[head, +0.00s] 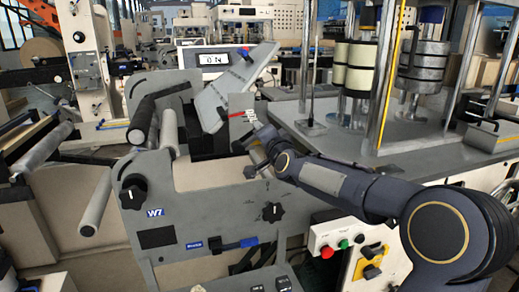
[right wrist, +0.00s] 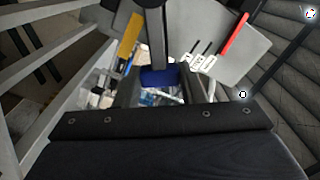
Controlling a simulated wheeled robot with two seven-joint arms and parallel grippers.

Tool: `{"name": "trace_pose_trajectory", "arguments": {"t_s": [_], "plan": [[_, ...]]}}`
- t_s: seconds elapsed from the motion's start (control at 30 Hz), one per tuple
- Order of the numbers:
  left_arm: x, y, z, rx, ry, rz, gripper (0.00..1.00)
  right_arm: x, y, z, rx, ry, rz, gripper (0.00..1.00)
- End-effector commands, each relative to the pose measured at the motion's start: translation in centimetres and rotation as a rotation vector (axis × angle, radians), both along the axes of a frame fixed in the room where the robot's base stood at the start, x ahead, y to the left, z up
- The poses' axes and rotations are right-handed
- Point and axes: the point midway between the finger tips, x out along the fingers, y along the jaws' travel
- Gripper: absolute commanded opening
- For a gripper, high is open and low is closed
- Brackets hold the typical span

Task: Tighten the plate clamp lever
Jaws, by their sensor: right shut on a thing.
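My right arm reaches in from the right in the head view. Its gripper (head: 254,153) is at the machine's grey side plate, just below the tilted grey plate (head: 222,92). In the right wrist view, a dark bar with a blue end (right wrist: 158,77) sits between the fingers of my right gripper (right wrist: 160,92). The gripper is shut on it, and I take it for the plate clamp lever. In the head view the gripper hides the lever, so its angle cannot be told. My left gripper is not in view.
Red-tipped and white tags (head: 242,117) stand close above the gripper. A black knob (head: 272,212) and a blue-handled part (head: 240,244) are on the front panel below. Rollers (head: 169,132) lie to the left. A control box with red and green buttons (head: 345,243) sits under my arm.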

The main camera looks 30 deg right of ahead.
Motion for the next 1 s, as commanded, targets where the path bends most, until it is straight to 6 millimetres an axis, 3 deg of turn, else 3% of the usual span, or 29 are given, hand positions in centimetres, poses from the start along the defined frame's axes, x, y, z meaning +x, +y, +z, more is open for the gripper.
{"name": "trace_pose_trajectory", "arguments": {"t_s": [0.03, 0.1, 0.4, 0.7, 1.0], "plan": [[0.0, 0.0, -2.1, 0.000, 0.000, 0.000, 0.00, -0.1, -0.3, -1.3, 0.045, -0.013, -0.001, 0.00], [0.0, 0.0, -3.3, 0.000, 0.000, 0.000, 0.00, -0.1, -0.5, -1.7, 0.109, -0.028, -0.001, 0.00], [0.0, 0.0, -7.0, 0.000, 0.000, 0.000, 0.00, -0.3, -1.1, -3.3, 0.353, -0.085, 0.000, 0.00], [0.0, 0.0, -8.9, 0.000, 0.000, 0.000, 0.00, -0.3, -1.3, -4.3, 0.507, -0.120, -0.001, 0.00], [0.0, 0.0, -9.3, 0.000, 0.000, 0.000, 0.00, -0.3, -1.3, -4.6, 0.562, -0.134, -0.001, 0.00]]}}
